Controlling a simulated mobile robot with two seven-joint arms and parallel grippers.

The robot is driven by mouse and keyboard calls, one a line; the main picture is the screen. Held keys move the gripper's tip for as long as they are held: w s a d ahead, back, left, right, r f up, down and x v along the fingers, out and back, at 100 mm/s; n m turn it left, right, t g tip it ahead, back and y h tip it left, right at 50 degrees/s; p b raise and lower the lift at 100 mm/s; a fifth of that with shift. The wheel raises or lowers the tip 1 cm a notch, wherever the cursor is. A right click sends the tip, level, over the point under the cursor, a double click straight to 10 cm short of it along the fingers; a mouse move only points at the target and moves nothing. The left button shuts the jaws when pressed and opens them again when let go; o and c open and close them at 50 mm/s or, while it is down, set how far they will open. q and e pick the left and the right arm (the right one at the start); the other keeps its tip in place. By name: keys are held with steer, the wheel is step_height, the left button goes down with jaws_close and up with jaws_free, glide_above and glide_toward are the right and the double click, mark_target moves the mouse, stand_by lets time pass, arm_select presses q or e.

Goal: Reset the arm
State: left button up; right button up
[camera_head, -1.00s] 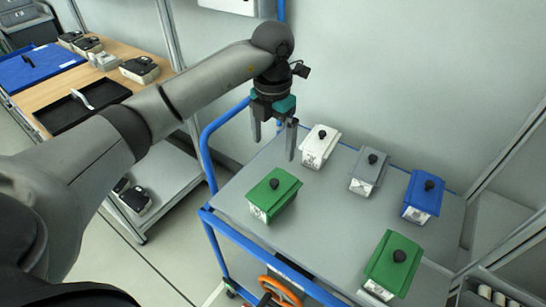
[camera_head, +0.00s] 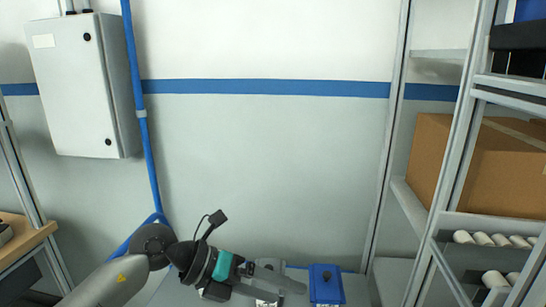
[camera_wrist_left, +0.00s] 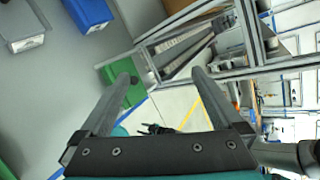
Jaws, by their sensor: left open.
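My left gripper (camera_head: 292,279) is low in the head view, turned sideways with its fingers toward the right. In the left wrist view its two fingers (camera_wrist_left: 162,77) stand wide apart with nothing held between them. The wrist view shows a blue box (camera_wrist_left: 88,12), a grey box (camera_wrist_left: 22,26) and a green box (camera_wrist_left: 120,92), partly hidden by a finger.
A wall cabinet (camera_head: 82,85) and a blue pipe (camera_head: 146,135) are at the left. A rack (camera_head: 455,165) with a cardboard box (camera_head: 485,165) and rollers (camera_head: 495,240) stands at the right. The wall area above the gripper is clear.

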arm_select(q)
step_height(320, 180, up, 12)
steer(key=d+n+t+h, duration=0.3)
steer(key=n+t+h, duration=0.4)
steer(key=n+t, duration=0.1)
steer(key=w+a+n+t+y, duration=0.4)
steer(key=a+n+t+y, duration=0.35)
steer(key=n+t, duration=0.4)
steer(key=s+a+f+n+g+y, duration=0.3)
steer(key=a+f+n+g+y, duration=0.2)
steer(key=a+f+n+y, duration=0.85)
steer(key=s+d+f+n+g+h, duration=0.1)
steer(key=s+f+n+g, duration=0.2)
steer(key=s+f+g, duration=0.6)
steer(key=s+d+f+n+g+h, duration=0.15)
steer(key=s+f+g, duration=0.25)
steer(key=s+f, duration=0.65)
steer(key=s+f+b, duration=0.2)
steer(key=f, duration=0.9)
steer(key=s+f+b, duration=0.1)
steer(key=s+f, duration=0.1)
steer(key=f, duration=0.9)
steer(key=s+a+f+g+b, duration=0.2)
steer(key=s+a+f+b, duration=0.1)
steer(key=s+f, duration=1.2)
steer(key=shift+s+a+f, duration=0.25)
steer(key=shift+s+f, duration=0.1)
steer(key=shift+f, duration=0.45)
